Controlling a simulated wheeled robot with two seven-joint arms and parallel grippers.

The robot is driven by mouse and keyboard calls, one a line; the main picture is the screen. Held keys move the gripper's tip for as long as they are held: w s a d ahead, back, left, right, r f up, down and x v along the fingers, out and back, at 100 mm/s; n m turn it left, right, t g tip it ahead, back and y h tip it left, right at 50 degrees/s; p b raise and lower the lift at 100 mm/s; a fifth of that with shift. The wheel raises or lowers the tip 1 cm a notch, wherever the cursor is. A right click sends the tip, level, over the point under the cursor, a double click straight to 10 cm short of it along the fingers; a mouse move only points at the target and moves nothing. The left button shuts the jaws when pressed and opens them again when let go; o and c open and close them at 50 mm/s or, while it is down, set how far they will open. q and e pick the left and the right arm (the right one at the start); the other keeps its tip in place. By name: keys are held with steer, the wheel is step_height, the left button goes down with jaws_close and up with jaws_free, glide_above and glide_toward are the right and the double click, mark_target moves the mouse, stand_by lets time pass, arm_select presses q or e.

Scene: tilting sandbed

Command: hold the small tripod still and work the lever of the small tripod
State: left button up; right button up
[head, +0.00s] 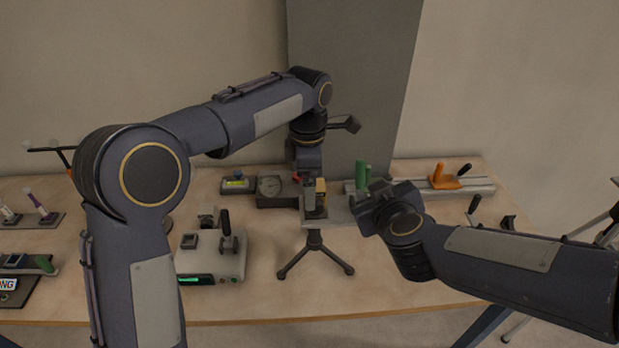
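The small tripod (314,242) stands upright on the table near the middle, its black legs spread. Its head is largely hidden by my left gripper (312,204), which points down from above onto it. A tan-yellow piece shows at the fingers; I cannot tell whether it belongs to the tripod. Whether the fingers are shut on the head cannot be made out. My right gripper (362,212) is right of the tripod head and points left toward it. Its fingers are mostly hidden by its own wrist. The tripod's lever cannot be clearly made out.
A grey box with a black lever (212,258) stands left of the tripod. A green handle (360,174) stands behind my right gripper. The table front is clear around the tripod legs.

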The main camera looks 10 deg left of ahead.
mark_target(320, 225)
arm_select(q)
steer(key=shift+w+d+f, duration=0.1)
steer(key=shift+d+f, duration=0.05)
steer(key=shift+f, duration=0.2)
step_height(320, 225, down, 7)
steer(key=shift+f, duration=0.15)
steer(key=shift+c, duration=0.4)
